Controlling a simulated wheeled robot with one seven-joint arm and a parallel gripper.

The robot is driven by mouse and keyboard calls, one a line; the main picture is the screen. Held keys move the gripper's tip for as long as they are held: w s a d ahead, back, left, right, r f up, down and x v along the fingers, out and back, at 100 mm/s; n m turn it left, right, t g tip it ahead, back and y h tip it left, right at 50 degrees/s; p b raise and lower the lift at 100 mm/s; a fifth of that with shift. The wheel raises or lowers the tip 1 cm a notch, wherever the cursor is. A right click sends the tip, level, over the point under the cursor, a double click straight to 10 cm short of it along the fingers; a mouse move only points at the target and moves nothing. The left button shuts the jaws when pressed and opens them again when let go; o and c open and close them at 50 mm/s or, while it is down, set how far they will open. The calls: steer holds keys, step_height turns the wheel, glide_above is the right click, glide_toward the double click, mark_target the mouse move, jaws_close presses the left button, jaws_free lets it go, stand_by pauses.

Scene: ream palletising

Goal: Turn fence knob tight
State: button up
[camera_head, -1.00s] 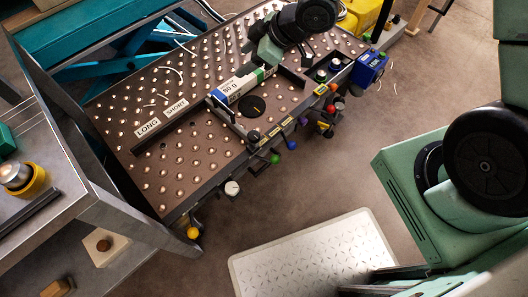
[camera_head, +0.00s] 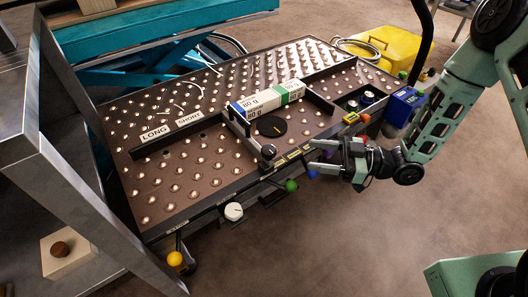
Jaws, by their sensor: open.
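A black knob (camera_head: 268,151) with a pale mark stands at the near end of a dark fence bar (camera_head: 239,124), by the table's front edge. A ream (camera_head: 258,98) with a white, blue and green wrapper lies against the fence bars on the ball table (camera_head: 185,180). A black disc (camera_head: 272,127) sits in the table beside the ream. My gripper (camera_head: 314,157) is open and empty, just right of the black knob and apart from it, with its fingers pointing left over the front edge.
Along the front edge are a white dial (camera_head: 233,211), a green ball knob (camera_head: 291,185) and a yellow ball knob (camera_head: 175,258). A blue box (camera_head: 404,105) is at the right corner. A grey metal frame (camera_head: 90,150) stands at left. Floor in front is clear.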

mark_target(269, 153)
steer(key=w+a+b, duration=0.1)
steer(key=a, duration=0.3)
steer(key=w+a+b, duration=0.1)
steer(key=a, duration=0.4)
steer(key=a+b, duration=0.2)
steer(key=a, duration=0.3)
steer(key=shift+w+a, duration=0.15)
steer(key=shift+w, duration=0.25)
steer(key=shift+c, duration=0.4)
steer(key=c, duration=0.9)
